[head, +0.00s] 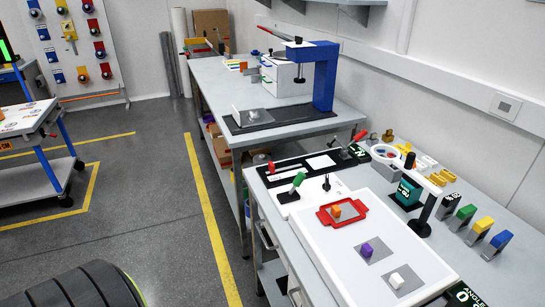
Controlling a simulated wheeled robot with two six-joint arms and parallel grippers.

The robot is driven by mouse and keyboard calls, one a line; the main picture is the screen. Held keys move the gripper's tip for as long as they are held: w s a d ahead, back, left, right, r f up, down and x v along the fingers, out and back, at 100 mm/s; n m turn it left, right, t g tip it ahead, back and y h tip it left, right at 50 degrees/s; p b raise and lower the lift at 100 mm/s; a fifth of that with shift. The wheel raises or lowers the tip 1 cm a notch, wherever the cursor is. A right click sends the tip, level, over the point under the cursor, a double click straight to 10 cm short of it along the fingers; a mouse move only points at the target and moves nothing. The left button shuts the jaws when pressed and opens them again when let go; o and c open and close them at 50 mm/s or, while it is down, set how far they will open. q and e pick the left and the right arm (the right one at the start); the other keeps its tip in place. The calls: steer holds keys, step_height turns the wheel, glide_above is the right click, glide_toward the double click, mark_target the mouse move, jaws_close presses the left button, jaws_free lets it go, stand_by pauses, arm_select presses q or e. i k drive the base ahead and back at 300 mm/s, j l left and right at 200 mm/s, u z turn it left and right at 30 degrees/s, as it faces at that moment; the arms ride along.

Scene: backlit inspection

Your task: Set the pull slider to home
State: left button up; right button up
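A long black panel (258,178) lies near the back left of the right-hand bench, with a small red knob (270,167) at its left part and white markings along it. It looks like the pull slider, but the view is too small to tell its marks or where home is. A white plate (310,194) in front carries a green-handled lever (297,181) and a small black toggle (326,184). Neither of my grippers is in view.
A black-posted stand (420,228) and several coloured blocks (484,225) are at right. The floor left of the bench (160,220) is clear.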

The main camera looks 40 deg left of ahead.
mark_target(271, 166)
steer(key=i+j+z, duration=0.15)
steer(key=j+z, duration=0.15)
steer(key=j, duration=0.95)
steer(key=j+z, duration=0.25)
steer(key=j, duration=1)
